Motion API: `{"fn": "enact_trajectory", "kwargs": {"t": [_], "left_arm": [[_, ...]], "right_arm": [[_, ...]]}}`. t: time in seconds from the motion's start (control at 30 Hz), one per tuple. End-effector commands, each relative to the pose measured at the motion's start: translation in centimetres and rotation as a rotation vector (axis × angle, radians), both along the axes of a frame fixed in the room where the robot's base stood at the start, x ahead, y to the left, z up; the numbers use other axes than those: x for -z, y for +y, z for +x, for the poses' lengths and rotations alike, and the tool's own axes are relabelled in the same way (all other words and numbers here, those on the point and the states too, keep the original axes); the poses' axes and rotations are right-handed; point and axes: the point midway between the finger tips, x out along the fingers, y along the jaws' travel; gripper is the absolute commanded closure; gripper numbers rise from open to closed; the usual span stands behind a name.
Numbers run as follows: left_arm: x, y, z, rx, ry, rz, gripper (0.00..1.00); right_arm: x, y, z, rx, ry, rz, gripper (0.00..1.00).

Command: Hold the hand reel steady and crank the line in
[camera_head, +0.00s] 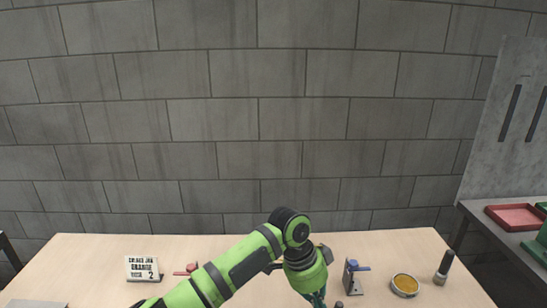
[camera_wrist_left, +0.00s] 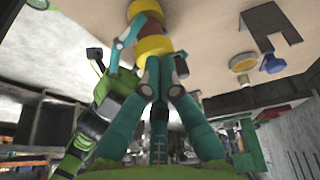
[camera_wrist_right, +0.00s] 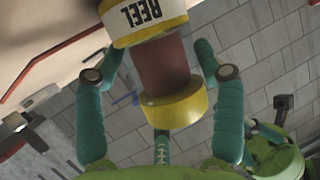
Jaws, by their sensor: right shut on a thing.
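The hand reel shows in the right wrist view as a brown-red spool (camera_wrist_right: 165,65) between a yellow flange (camera_wrist_right: 170,105) and a yellow-rimmed end with a white "REEL" label (camera_wrist_right: 150,14). My right gripper (camera_wrist_right: 160,62) has its teal fingers on both sides of the spool and is shut on the reel. In the left wrist view the yellow reel (camera_wrist_left: 152,46) lies just beyond my left gripper (camera_wrist_left: 165,68). Its fingertips are close together near the reel; I cannot tell whether anything is between them. The crank is not clearly visible. In the head view my left arm hides the reel.
A lettered card (camera_head: 142,268) stands at left on the table, beside a small red object (camera_head: 187,269). Right of my arm are a grey stand with a blue part (camera_head: 352,275), a round yellow-topped tin (camera_head: 404,284) and a dark cylinder (camera_head: 443,267). A side table holds a red tray (camera_head: 515,216).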

Motion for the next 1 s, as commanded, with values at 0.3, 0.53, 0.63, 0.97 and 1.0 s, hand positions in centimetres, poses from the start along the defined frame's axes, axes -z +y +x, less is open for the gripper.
{"fn": "enact_trajectory", "kwargs": {"t": [0.3, 0.53, 0.63, 0.97, 1.0], "left_arm": [[-3.6, -0.7, 0.3, 0.001, -0.004, -0.002, 1.0], [-5.6, -1.0, 0.4, 0.0, -0.001, -0.001, 1.0], [-5.8, -1.1, 0.4, 0.0, -0.001, 0.0, 1.0], [-5.8, -1.1, 0.4, 0.0, -0.001, -0.001, 1.0], [-5.8, -1.1, 0.4, 0.0, -0.001, -0.001, 1.0]], "right_arm": [[0.7, -0.1, -0.3, 0.003, 0.017, -0.004, 0.68], [0.7, -0.1, -0.3, 0.003, 0.017, -0.004, 0.68], [0.7, -0.1, -0.3, 0.003, 0.017, -0.004, 0.68], [0.7, -0.1, -0.3, 0.003, 0.017, -0.004, 0.11], [0.7, -0.1, -0.3, 0.002, 0.016, -0.004, 0.03]]}}
